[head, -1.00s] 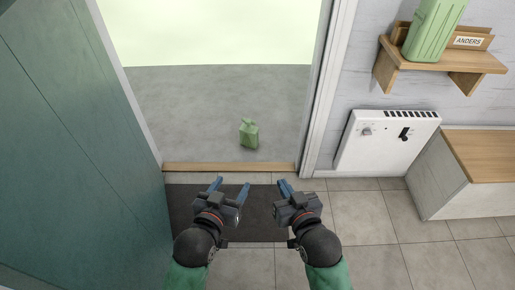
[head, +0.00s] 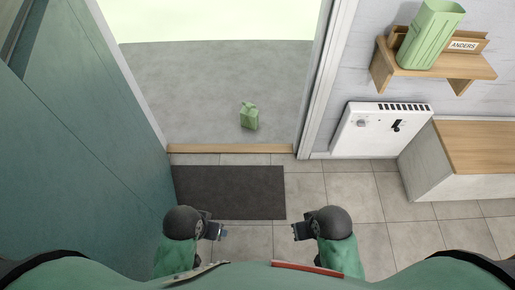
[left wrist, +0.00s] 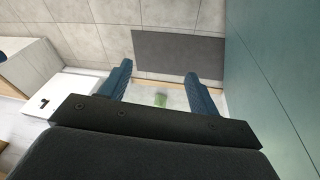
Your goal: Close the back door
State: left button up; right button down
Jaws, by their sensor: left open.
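The back door (head: 75,150) is a teal panel standing open along the left side of the doorway in the head view. It also fills the right side of the left wrist view (left wrist: 275,75). The doorway is open, with a wooden threshold (head: 230,148) and grey ground beyond. My left gripper (head: 222,233) is low in the head view, to the right of the door and apart from it. Its two blue fingers (left wrist: 158,84) are spread and empty in the left wrist view. My right gripper (head: 297,231) is across from it; its fingers are too small to judge.
A dark mat (head: 228,192) lies inside the threshold. To the right are a white wall heater (head: 378,131), a wooden shelf (head: 440,66) with a green container (head: 430,35), and a wood-topped bench (head: 480,146). Tiled floor between is clear.

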aim_at(85, 170)
jog(key=k, duration=0.45)
jog(key=k+j+u, duration=0.2)
jog(key=k, duration=0.15)
jog(key=k+u, duration=0.2)
jog(key=k, duration=0.15)
jog(key=u, duration=1.35)
